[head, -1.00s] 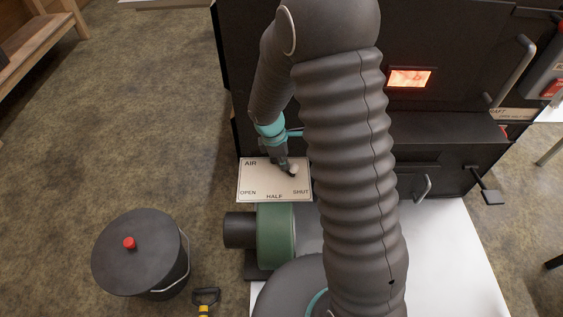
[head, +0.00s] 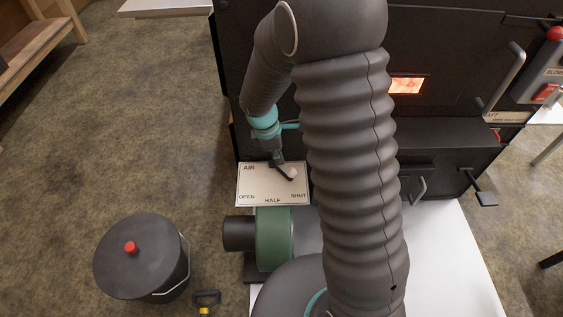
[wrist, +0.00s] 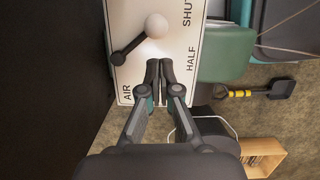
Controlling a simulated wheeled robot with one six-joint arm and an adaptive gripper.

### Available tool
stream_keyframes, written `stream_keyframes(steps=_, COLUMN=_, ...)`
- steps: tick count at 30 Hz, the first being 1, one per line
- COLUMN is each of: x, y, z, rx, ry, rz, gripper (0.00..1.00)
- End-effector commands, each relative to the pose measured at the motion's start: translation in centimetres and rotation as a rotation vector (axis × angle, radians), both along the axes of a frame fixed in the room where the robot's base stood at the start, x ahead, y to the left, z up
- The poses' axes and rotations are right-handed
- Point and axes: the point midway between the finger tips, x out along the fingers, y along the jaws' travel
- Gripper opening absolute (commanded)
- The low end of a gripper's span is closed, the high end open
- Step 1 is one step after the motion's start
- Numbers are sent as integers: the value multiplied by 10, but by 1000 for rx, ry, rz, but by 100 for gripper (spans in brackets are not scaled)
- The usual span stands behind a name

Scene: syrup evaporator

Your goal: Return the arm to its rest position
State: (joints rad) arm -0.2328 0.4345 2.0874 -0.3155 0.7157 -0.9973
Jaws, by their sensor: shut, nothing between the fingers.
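My gripper (head: 277,160) is shut and empty, in front of the white air plate (head: 262,188). In the wrist view its fingertips (wrist: 161,66) lie together over the plate, which reads AIR, HALF and SHUT there. The black lever (wrist: 131,48) with a white ball knob (wrist: 156,25) points toward the SHUT mark. The fingertips show a little apart from the knob. In the head view the lever shows just beyond my fingers. My arm reaches out and down to the plate, its big ribbed link across the middle of the head view.
The black evaporator (head: 440,140) with a glowing window (head: 406,85) stands behind and right. A green blower (head: 273,238) sits below the plate. A lidded black bucket (head: 140,255) and a yellow-marked handle (head: 206,298) are at lower left. Floor at left is open.

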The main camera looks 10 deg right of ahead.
Motion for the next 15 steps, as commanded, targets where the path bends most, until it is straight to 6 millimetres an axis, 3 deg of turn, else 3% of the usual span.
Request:
stream_keyframes(steps=6, x=0, y=6, z=33, rx=0, ry=-2, rz=-3, gripper=0)
stream_keyframes(steps=15, x=0, y=8, z=47, rx=0, ry=0, rz=-4, gripper=0)
